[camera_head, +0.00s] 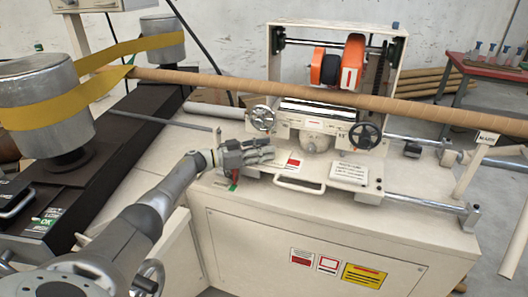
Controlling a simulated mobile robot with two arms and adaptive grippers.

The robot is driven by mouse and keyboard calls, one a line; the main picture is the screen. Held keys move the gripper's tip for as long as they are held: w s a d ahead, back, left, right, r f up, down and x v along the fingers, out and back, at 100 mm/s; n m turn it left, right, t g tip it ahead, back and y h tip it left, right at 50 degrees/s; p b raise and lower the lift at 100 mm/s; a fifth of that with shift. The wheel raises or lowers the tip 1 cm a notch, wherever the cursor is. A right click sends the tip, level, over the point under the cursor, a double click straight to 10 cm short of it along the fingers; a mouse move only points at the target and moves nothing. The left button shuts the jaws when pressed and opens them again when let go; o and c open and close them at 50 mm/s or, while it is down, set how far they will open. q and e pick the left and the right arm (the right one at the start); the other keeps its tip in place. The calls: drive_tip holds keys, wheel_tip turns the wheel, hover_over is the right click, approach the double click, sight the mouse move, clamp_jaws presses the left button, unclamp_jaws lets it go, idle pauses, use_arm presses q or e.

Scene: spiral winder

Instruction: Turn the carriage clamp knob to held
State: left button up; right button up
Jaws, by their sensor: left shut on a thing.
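My left arm comes in from the lower left. My left gripper (262,153) is at the left front corner of the cream carriage (315,165), shut on the carriage clamp knob. The gripper covers the knob, so its pointing direction cannot be read. Small red and green marks (233,184) show just below the gripper. My right gripper is not in view.
A long brown tube (300,92) runs across above the carriage. Two handwheels (364,136) and a front handle (299,185) are on the carriage. Yellow belt (60,105) wraps metal drums (45,85) at left. A red table (485,72) stands behind right.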

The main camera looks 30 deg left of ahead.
use_arm(q)
drive_tip(key=o, duration=1)
drive_tip(key=shift+o, duration=0.2)
drive_tip(key=shift+a, duration=0.1)
drive_tip(key=v, duration=1.2)
